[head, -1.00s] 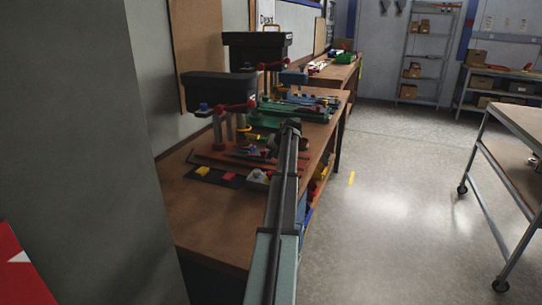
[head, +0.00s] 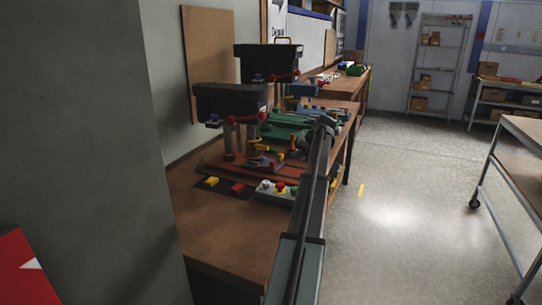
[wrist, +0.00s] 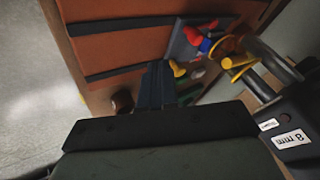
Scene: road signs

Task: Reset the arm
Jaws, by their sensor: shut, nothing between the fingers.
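My arm reaches forward from the bottom of the head view, over the right side of the wooden workbench (head: 225,235). Its far end, by the drill presses, is small and dark there, so the fingers cannot be made out. In the wrist view my gripper (wrist: 157,75) shows as two dark fingers together, with nothing held. They point over a reddish-brown board (wrist: 115,48) with dark strips. I cannot tell how far above it they are.
Two dark-headed drill presses (head: 230,101) stand on the bench; a label reading "8 mm" (wrist: 291,139) shows close in the wrist view. A button box (head: 277,190) sits beside my arm. A grey wall (head: 80,130) fills the left. Open floor (head: 410,210) and a metal cart (head: 500,180) lie right.

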